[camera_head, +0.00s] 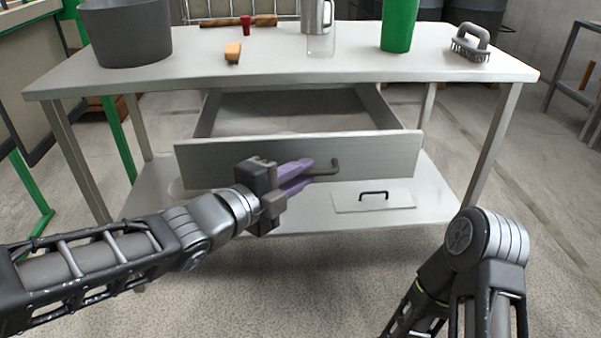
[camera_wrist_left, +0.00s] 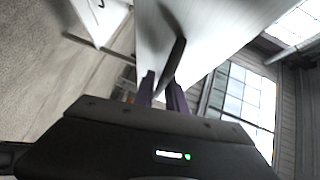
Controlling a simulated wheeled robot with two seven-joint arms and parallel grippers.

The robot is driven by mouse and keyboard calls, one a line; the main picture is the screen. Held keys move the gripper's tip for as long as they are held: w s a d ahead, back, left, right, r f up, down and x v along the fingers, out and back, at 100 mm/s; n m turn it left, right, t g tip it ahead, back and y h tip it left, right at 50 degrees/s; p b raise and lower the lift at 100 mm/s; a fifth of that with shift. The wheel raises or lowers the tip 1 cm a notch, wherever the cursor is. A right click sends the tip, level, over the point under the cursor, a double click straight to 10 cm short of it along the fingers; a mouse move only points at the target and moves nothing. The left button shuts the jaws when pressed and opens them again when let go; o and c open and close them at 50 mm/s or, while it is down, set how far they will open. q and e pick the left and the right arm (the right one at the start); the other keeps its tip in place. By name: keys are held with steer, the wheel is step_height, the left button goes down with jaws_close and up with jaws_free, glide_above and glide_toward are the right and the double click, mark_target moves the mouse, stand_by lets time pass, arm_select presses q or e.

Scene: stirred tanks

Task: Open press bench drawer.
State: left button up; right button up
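The press bench (camera_head: 330,68) is a pale metal table with a wide drawer (camera_head: 220,160) under its top. The drawer stands well out, and its empty inside shows behind the front panel. My left gripper (camera_head: 311,170) is at the drawer's dark bar handle (camera_head: 334,167), with its purple fingers on either side of the bar. In the left wrist view the handle (camera_wrist_left: 174,62) runs between the fingertips (camera_wrist_left: 161,80), which look closed on it. Of my right arm only a link shows at the lower right; its gripper is not in view.
A flat panel with a handle (camera_head: 350,201) lies on the lower shelf.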

arm_select(q)
steer(key=shift+s+r, duration=0.1)
steer(key=shift+s+a, duration=0.2)
steer(key=shift+a, duration=0.05)
steer(key=p+v, duration=0.3)
steer(key=v, duration=0.4)
steer(key=shift+a, duration=0.1)
stand_by(0.3)
